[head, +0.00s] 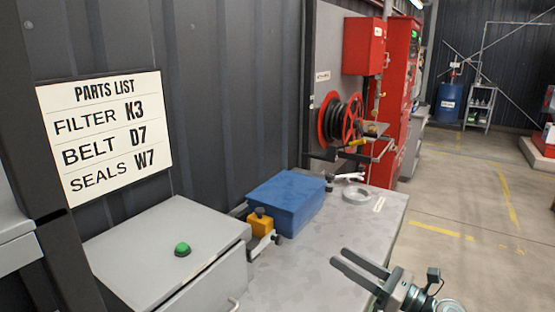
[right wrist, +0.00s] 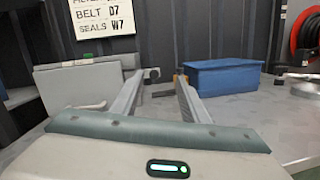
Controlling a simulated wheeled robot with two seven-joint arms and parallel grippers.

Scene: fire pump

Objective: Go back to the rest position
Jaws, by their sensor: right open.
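My right gripper (head: 361,268) is in the lower right of the head view, over the right edge of the grey workbench (head: 310,262). Its two fingers are apart with nothing between them. In the right wrist view the open fingers (right wrist: 160,92) point toward the back of the bench, with the dark wall behind. My left gripper does not show in either view.
A blue box (head: 284,201), a yellow block with a lever (head: 259,222) and a grey ring (head: 356,194) are on the bench. A grey cabinet with a green button (head: 182,249) stands at left. A parts list (head: 105,135) hangs above. Open floor (head: 460,215) lies right.

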